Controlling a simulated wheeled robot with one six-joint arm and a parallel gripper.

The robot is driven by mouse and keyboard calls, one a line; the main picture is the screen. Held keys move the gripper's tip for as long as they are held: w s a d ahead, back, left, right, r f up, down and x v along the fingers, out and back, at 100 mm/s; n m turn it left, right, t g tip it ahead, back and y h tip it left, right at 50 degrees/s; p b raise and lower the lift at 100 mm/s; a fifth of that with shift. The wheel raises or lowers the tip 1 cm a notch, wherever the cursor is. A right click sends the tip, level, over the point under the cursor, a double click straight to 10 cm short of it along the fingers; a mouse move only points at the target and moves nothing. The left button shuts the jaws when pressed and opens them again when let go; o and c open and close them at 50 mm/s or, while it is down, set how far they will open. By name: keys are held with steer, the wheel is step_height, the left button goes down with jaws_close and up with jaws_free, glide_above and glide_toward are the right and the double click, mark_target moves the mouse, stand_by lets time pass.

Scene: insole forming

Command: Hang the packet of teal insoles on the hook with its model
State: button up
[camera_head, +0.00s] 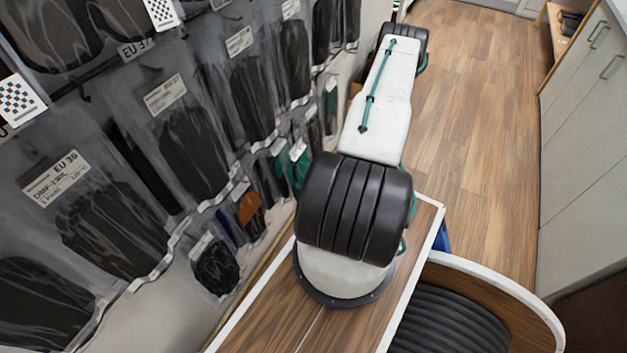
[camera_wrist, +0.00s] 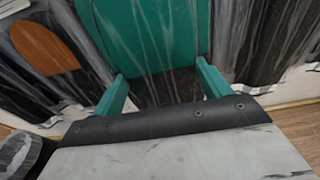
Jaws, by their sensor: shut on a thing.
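My gripper (camera_wrist: 163,85) shows in the wrist view as two teal fingers. It is shut on a clear packet of teal insoles (camera_wrist: 140,35), which fills the upper middle of that view. The packet's film runs down between the fingers. My gripper and the held packet are hidden in the head view, beyond the far end of my arm. Other teal insoles (camera_head: 298,165) hang in clear packets in the lower row of the wall. The hook and model for the held packet cannot be made out.
Clear packets of black insoles (camera_head: 190,140) hang in rows along the left wall, with size labels. A packet with an orange insole (camera_head: 249,207) hangs in the lower row and shows in the wrist view (camera_wrist: 45,48). Pale cabinets (camera_head: 590,130) stand at right; the wooden floor (camera_head: 480,110) between is clear.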

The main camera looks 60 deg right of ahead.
steer(key=shift+r+x, duration=0.15)
steer(key=shift+x, duration=0.8)
steer(key=shift+r+x, duration=0.15)
steer(key=shift+x, duration=0.8)
steer(key=shift+w+f, duration=0.45)
steer(key=shift+w, duration=0.15)
steer(key=shift+f, duration=0.15)
steer(key=o, duration=1.1)
steer(key=shift+c, duration=0.2)
steer(key=v, duration=0.7)
steer(key=shift+s, duration=0.35)
